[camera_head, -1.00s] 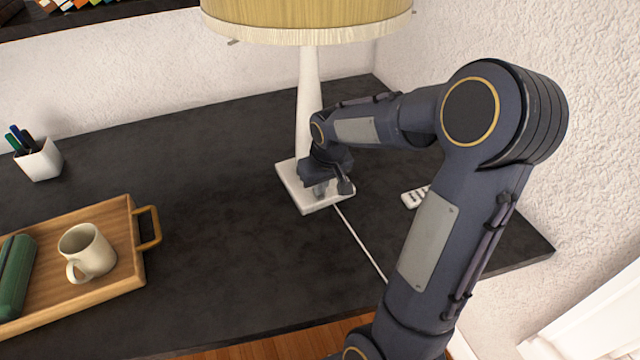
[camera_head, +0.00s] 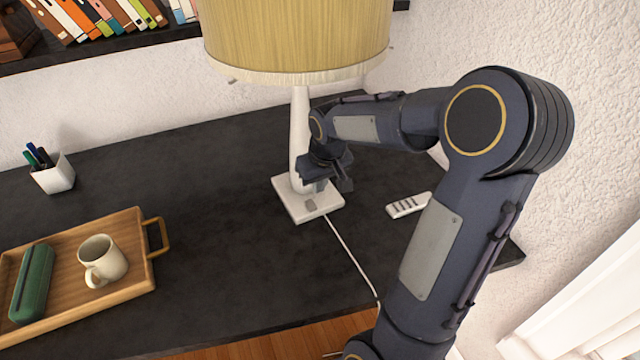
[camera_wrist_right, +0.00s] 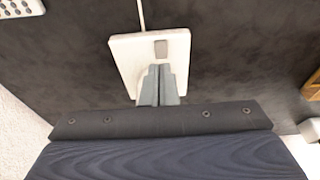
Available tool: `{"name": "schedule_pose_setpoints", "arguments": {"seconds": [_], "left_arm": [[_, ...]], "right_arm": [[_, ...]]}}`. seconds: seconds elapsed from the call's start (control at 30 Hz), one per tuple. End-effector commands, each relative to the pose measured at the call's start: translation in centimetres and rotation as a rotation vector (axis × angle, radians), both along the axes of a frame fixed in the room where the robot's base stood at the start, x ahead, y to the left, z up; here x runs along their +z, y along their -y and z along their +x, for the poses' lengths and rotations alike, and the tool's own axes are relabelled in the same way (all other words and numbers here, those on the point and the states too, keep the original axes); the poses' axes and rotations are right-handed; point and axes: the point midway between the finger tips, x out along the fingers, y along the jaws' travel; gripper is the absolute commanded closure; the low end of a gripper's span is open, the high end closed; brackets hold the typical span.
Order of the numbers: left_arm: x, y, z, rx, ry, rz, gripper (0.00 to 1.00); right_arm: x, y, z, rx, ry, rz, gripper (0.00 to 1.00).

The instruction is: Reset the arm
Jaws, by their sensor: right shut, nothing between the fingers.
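My right arm (camera_head: 425,240) comes in from the lower right of the head view and bends back left over the dark table. Its gripper (camera_head: 330,186) is shut and empty, just in front of and above the lamp's base. In the right wrist view the shut fingers (camera_wrist_right: 159,88) overlap the white lamp base (camera_wrist_right: 125,50); I cannot tell whether they touch it. The lamp (camera_head: 299,130) stands upright with a yellow shade. My left gripper is not in view.
A white remote (camera_head: 408,205) lies right of the lamp. The lamp cord (camera_head: 350,258) runs toward the front edge. A wooden tray (camera_head: 110,293) holds a mug (camera_head: 103,260) and a green case (camera_head: 33,283). A pen cup (camera_head: 54,174) stands at the left. The table's middle is clear.

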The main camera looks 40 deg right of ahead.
Motion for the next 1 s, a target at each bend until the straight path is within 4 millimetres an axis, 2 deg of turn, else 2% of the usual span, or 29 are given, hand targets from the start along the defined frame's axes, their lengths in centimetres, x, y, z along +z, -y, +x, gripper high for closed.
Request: {"name": "schedule_pose_setpoints", "arguments": {"seconds": [0.37,0.47,0.57,0.73,0.9,1.0], "left_arm": [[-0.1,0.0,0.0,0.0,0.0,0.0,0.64],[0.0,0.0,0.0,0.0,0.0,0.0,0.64],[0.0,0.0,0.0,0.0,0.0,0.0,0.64],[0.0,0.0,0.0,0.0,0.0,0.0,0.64],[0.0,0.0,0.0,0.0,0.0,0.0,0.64],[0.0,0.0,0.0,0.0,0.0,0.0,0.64]], "right_arm": [[0.0,0.0,-0.1,0.0,0.0,0.001,1.0],[0.7,-0.7,-0.8,0.001,0.013,0.014,1.0],[2.5,-2.6,-2.9,0.007,0.047,0.051,1.0],[5.5,-8.1,-9.2,0.034,0.137,0.162,1.0],[6.0,-13.0,-15.2,0.072,0.211,0.272,1.0],[5.6,-15.0,-17.5,0.092,0.239,0.316,1.0]]}}
